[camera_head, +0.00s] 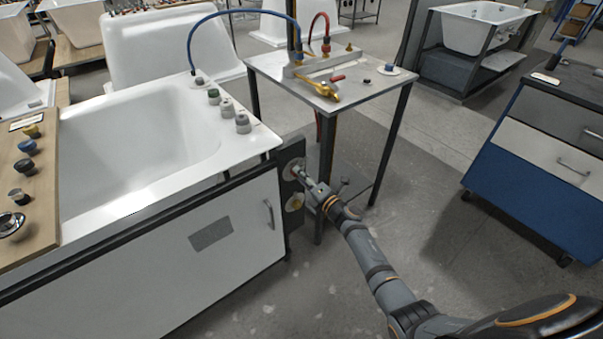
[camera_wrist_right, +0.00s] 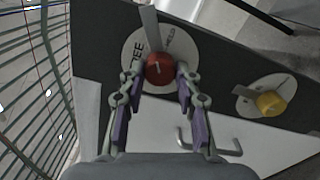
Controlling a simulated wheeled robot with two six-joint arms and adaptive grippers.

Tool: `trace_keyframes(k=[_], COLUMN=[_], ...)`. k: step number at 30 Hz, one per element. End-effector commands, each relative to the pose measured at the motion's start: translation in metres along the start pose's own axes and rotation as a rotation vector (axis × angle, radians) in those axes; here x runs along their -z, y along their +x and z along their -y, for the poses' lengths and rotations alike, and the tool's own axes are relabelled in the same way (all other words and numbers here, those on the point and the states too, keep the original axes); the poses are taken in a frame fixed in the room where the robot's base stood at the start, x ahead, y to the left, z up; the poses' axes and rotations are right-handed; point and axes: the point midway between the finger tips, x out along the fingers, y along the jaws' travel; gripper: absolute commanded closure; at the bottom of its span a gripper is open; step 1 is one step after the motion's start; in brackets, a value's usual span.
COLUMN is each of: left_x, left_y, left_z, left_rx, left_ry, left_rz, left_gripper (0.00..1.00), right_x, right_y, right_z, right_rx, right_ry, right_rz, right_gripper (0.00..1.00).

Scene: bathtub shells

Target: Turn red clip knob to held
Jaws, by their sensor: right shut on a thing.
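The red clip knob (camera_wrist_right: 159,69) sits on a round white dial plate (camera_wrist_right: 182,46) on a dark panel. Lettering that looks like FREE is on the left of the plate and HELD on the right. A grey bar (camera_wrist_right: 150,28) runs from the knob past the plate's top edge, between the two words. My right gripper (camera_wrist_right: 160,78) is shut on the red knob, one finger on each side. In the head view the right gripper (camera_head: 304,178) reaches the dark panel at the tub's end and mostly hides the knob. My left gripper is not in view.
A yellow knob (camera_wrist_right: 270,103) with its own white plate and grey bar is beside the red one. A cabinet handle (camera_head: 268,214) is left of the panel. A steel table (camera_head: 318,85) with a brass fitting stands close behind. Open floor lies to the right.

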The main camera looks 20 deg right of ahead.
Motion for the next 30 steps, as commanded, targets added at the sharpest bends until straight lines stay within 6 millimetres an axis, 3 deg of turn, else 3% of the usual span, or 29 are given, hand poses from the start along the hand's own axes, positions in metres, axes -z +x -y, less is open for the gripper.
trace_keyframes(k=[15,30], left_x=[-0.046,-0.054], left_y=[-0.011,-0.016], left_z=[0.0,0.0], left_rx=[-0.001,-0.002], left_ry=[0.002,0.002], left_rz=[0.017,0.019], left_gripper=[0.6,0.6], right_x=[0.0,0.001], right_y=[0.0,-0.001], right_z=[-0.001,0.001], right_rx=[0.002,0.003], right_ry=[0.41,0.548], right_rz=[0.0,0.0], right_gripper=[0.99,0.99])
